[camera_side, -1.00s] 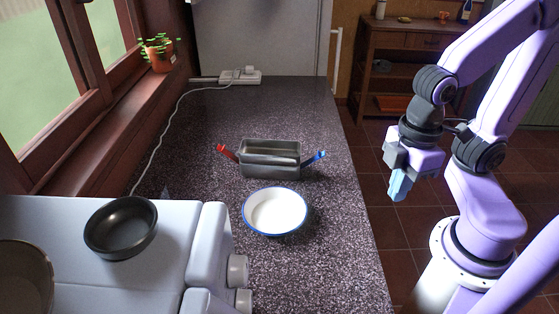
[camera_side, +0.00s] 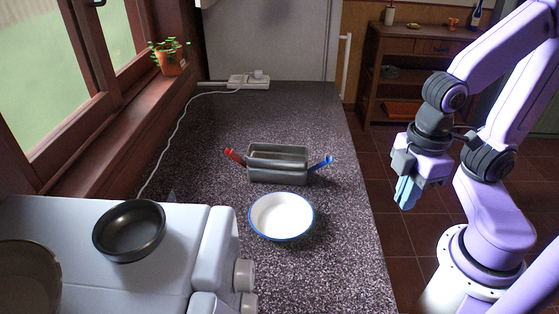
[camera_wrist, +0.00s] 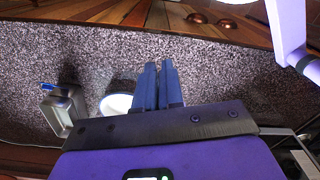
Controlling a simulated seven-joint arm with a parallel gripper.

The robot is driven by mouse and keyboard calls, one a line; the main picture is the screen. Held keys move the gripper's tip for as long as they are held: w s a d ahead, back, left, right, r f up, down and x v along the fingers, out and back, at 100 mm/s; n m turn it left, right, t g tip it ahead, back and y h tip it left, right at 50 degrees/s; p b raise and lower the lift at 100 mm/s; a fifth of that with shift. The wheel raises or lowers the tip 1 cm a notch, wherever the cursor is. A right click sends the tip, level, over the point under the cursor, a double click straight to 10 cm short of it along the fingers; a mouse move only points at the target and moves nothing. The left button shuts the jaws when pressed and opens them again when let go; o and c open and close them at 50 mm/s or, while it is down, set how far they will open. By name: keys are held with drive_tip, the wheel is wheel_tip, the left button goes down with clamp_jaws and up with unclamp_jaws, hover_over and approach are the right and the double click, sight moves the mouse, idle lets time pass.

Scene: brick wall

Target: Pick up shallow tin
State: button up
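A round white dish with a blue rim (camera_side: 282,216) lies on the speckled counter. Behind it is a rectangular grey metal tin (camera_side: 278,165). I cannot tell for sure which of these is called the shallow tin. My gripper (camera_side: 404,204) hangs past the counter's right edge, well apart from both, pointing down. In the wrist view its fingers (camera_wrist: 159,64) lie close together with nothing between them. There the white dish (camera_wrist: 116,103) is partly hidden behind my gripper, and the metal tin (camera_wrist: 58,112) is at the left.
A red-handled item (camera_side: 234,156) and a blue-handled item (camera_side: 322,164) show at the metal tin's ends. A dark bowl (camera_side: 130,230) sits on the white appliance (camera_side: 185,250) at left. A white cord runs along the window side. The counter between dish and right edge is clear.

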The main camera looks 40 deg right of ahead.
drive_tip(key=o, duration=1.6)
wheel_tip(320, 180, up, 5)
drive_tip(key=m+t+y, duration=0.5)
drive_tip(key=t+y, duration=0.3)
drive_tip(key=t, duration=0.2)
hover_over(283, 151)
drive_tip(key=s+d, duration=0.2)
drive_tip(key=s, duration=0.6)
wheel_tip(283, 151, down, 10)
drive_tip(key=shift+w+d+f, duration=0.15)
drive_tip(key=shift+f, duration=0.1)
drive_tip(key=shift+x, duration=3.8)
